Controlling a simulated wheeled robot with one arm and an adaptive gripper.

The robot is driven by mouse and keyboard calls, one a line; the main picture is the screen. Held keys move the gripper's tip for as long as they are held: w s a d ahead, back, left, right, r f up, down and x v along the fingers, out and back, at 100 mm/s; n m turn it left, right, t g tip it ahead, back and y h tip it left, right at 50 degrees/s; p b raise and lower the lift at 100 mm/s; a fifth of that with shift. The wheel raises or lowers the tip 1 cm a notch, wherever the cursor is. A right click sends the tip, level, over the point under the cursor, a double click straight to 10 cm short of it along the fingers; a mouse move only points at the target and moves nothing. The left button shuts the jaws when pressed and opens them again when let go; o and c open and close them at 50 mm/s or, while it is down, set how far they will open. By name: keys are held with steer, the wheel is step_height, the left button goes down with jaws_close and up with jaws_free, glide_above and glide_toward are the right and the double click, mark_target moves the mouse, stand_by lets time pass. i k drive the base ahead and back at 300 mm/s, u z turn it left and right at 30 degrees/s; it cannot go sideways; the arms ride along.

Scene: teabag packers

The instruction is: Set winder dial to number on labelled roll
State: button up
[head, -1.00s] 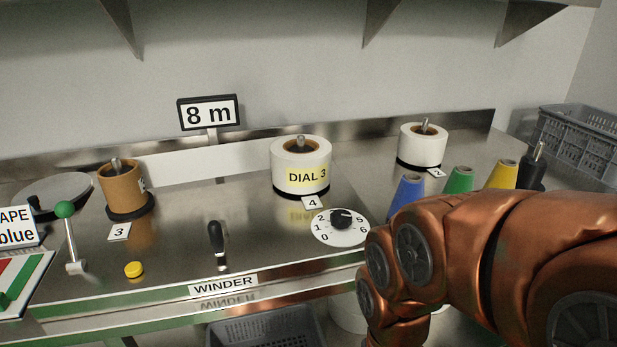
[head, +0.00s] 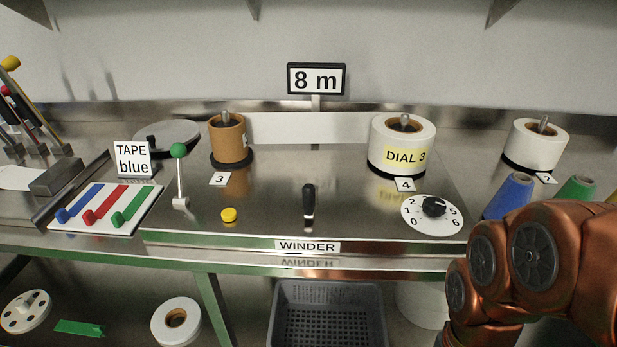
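The winder dial (head: 432,214) is a white disc with numbers around a black knob (head: 434,207), on the right of the steel winder top. The knob's exact setting is too small to read. The labelled roll (head: 403,147) is white with a yellow "DIAL 3" label and stands on a spindle behind the dial, at the card marked 4 (head: 405,185). My copper arm is at the lower right, in front of and to the right of the dial. My gripper is not visible.
A black-handled lever (head: 309,206), yellow button (head: 229,215) and green-knobbed lever (head: 179,175) stand on the winder top. A brown roll (head: 227,139) is left, another white roll (head: 536,146) right. Blue (head: 510,194) and green cones stand near my arm. A grey crate (head: 328,315) is below.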

mark_target(433, 206)
steer(key=z, duration=0.55)
steer(key=k, duration=1.3)
steer(key=u, duration=0.05)
steer(key=i, duration=0.6)
steer(key=u, duration=0.8)
steer(key=i, duration=0.9)
steer(key=z, duration=0.15)
